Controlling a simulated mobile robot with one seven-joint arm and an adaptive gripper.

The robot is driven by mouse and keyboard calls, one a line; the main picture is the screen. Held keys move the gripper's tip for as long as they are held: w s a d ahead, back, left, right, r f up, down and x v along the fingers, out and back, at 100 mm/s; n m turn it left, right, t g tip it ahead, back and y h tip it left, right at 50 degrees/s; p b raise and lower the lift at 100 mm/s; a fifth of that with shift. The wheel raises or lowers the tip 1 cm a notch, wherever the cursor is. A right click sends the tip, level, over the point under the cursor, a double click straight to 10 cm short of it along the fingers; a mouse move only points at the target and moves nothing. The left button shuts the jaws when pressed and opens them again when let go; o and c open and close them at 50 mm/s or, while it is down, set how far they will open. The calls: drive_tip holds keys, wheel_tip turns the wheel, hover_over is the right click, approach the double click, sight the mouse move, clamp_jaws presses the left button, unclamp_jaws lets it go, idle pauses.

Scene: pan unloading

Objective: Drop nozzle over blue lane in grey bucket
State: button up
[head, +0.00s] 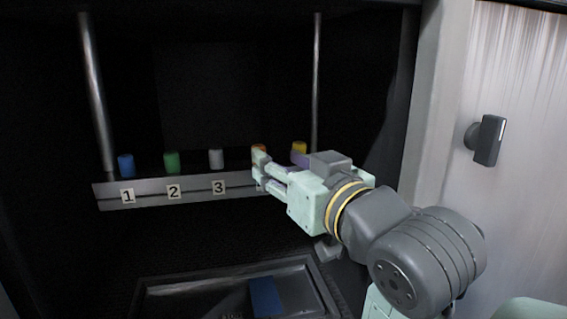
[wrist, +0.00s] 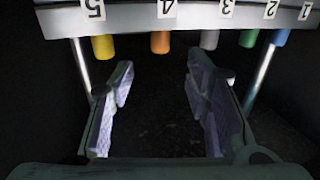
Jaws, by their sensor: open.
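Several short coloured cylinders, which may be nozzles, stand along a numbered rail (head: 150,193): blue (head: 126,166) at 1, green (head: 172,163) at 2, pale grey (head: 216,159) at 3, orange (head: 259,148) behind my fingers, and yellow (head: 299,148). My gripper (head: 259,171) is open at the rail near the orange one. In the wrist view, the orange cylinder (wrist: 160,42) by label 4 lies beyond and between the open, empty fingertips (wrist: 160,78). A blue strip (head: 266,297) lies in a dark tray low in the head view. I cannot make out a grey bucket.
The dark tray (head: 215,279) sits below the rail, cut off by the picture's bottom edge. Metal posts (head: 96,90) rise at both rail ends. A pale panel with a dark handle (head: 488,140) stands at right. Space between rail and tray looks clear but dark.

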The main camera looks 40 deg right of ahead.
sight(258, 146)
drive_tip(key=x, duration=0.8)
drive_tip(key=shift+w, duration=0.35)
drive_tip(key=shift+c, duration=0.3)
clamp_jaws()
idle(0.3)
